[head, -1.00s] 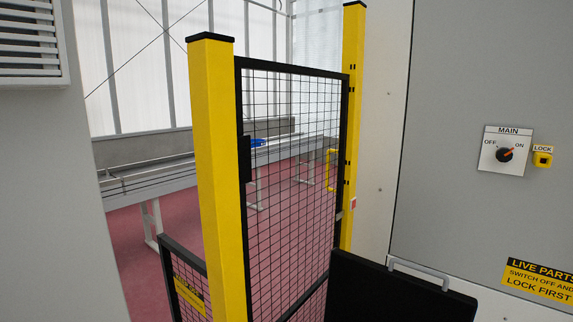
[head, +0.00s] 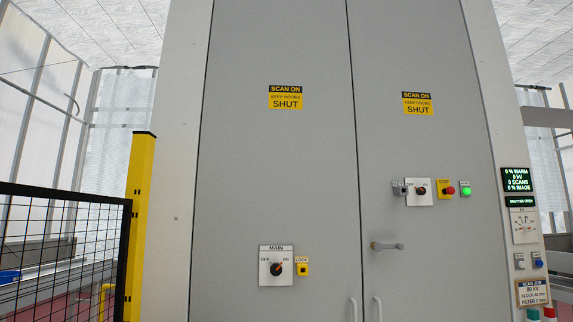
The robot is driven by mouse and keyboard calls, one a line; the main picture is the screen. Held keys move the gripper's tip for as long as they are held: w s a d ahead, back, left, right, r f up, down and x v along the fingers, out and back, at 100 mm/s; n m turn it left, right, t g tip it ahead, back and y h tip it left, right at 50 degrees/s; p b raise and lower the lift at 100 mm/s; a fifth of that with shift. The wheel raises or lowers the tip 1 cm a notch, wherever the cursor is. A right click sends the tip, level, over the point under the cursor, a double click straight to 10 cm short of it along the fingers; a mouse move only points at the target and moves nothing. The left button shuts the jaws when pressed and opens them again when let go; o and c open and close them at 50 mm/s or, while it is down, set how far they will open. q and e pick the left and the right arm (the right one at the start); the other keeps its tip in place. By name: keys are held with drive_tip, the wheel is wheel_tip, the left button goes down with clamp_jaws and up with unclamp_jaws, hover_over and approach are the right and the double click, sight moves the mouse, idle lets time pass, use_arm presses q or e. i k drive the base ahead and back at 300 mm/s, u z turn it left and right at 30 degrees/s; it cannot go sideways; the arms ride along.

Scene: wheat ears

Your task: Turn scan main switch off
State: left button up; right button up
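The main switch (head: 276,267) is a white plate labelled MAIN on the lower part of the left grey cabinet door. Its round black knob has a red pointer turned up and right, toward ON; OFF is marked on the left. A yellow LOCK fitting (head: 303,268) sits just right of it. A second, similar rotary switch (head: 418,191) is higher on the right door, its red mark also toward the right; its label is too small to read surely. Neither of my grippers shows in the head view.
Right of the second switch are a yellow box with a red button (head: 447,190) and a lit green lamp (head: 465,190). A door handle (head: 388,246) juts out below. A display (head: 516,180) is at the right. A yellow post (head: 137,225) and mesh fence (head: 60,255) stand left.

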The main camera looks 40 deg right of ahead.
sight(276, 270)
drive_tip(key=z, duration=0.75)
drive_tip(key=k, duration=1.3)
drive_tip(key=z, duration=0.35)
drive_tip(key=i, duration=0.75)
drive_tip(key=z, duration=1.3)
drive_tip(key=i, duration=2.45)
drive_tip(key=u, duration=0.65)
